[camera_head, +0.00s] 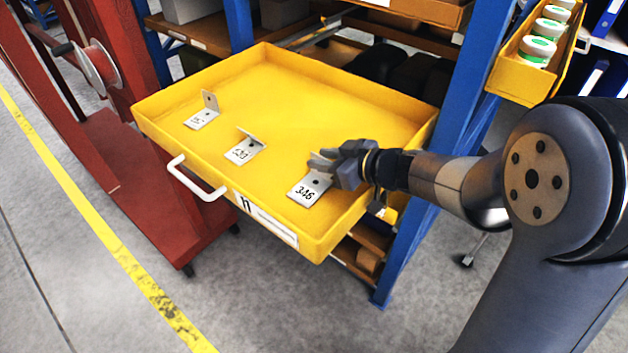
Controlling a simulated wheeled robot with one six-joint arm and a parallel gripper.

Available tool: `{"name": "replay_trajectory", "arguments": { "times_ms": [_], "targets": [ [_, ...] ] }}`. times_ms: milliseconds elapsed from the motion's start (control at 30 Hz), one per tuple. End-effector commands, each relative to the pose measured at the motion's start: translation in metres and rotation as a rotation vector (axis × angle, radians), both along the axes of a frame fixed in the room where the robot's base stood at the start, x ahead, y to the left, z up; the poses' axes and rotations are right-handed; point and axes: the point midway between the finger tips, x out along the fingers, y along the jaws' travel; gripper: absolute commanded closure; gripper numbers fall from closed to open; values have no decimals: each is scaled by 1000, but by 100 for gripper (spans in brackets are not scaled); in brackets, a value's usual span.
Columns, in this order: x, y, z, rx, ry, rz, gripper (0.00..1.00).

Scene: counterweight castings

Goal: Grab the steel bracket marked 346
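The steel bracket marked 346 (309,188) lies in the right front part of a yellow drawer (213,216) labelled 11. Its marked flat plate faces up; its upright part is partly hidden by my gripper. My gripper (325,162) reaches in from the right, low over the drawer, with its fingers at the upright part of the bracket. I cannot tell whether the fingers are closed on it. A second bracket (243,152), with a marking hard to read, lies in the middle. A third bracket (203,117) lies at the left, its marking also unclear.
The drawer has raised walls and a white handle (196,188) at the front. A blue rack post (436,170) stands just right of the drawer. A yellow bin (515,78) with white tubs is at upper right. A red frame (165,185) stands at left.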

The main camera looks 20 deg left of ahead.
Motion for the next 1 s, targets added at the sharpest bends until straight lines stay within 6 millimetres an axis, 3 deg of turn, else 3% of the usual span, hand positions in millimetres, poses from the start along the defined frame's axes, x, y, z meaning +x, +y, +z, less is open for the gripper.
{"name": "replay_trajectory", "arguments": {
  "times_ms": [233, 600, 1000],
  "targets": [
    [1, 2, -1, 0, 0, -1, 71],
    [1, 2, -1, 0, -1, -1, 100],
    [1, 2, 0, 0, -2, -1, 100]
  ]
}}
